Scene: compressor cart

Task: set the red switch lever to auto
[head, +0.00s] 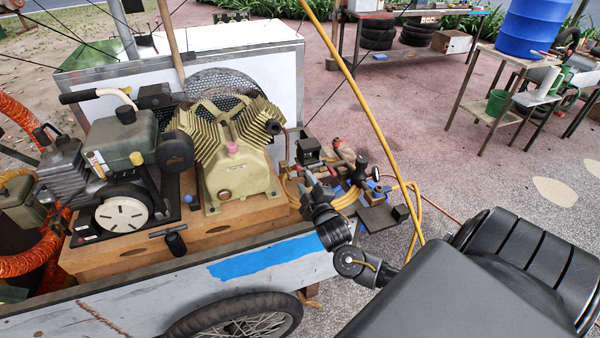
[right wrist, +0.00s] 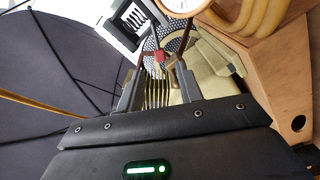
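In the right wrist view, a small red piece (right wrist: 160,57), which looks like the switch lever, shows just beyond and between my fingertips. A dark box with a pale frame (right wrist: 130,20) is above it; I cannot read any auto mark. My right gripper (right wrist: 160,75) is open, with a finger on each side of the view and a gap between them. I cannot tell whether either finger touches the red piece. In the head view my right gripper (head: 308,180) is beside the cluster of fittings right of the compressor. The lever is not clear there. My left gripper is not in view.
The ribbed compressor (head: 230,150) and a dark engine (head: 120,150) sit on the wooden base (head: 220,228) in the cart. A round gauge (right wrist: 183,5) and tan hoses (right wrist: 250,15) are close to the gripper.

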